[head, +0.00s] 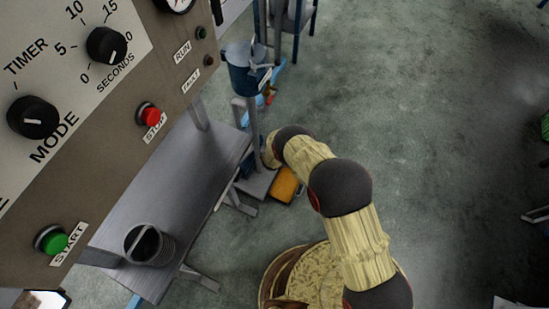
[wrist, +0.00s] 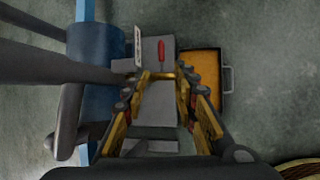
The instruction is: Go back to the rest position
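My gripper (wrist: 162,80) shows in the wrist view, its two yellow-and-dark fingers spread apart with a gap between them. A small brass-coloured strip shows between the fingertips; I cannot tell whether it touches them. Below the fingers is a grey surface with a red-handled item (wrist: 161,50) on it. In the head view my arm reaches from the lower right up to the middle, and its far end is by the grey bench's far end. The fingers are hidden in that view.
A control panel (head: 105,145) with knobs and red and green buttons fills the left. A grey bench (head: 185,175) holds a dark cylindrical container (head: 148,245). A blue bucket (head: 243,70) and an orange tray (head: 284,185) are near the arm's end. Floor at right is largely clear.

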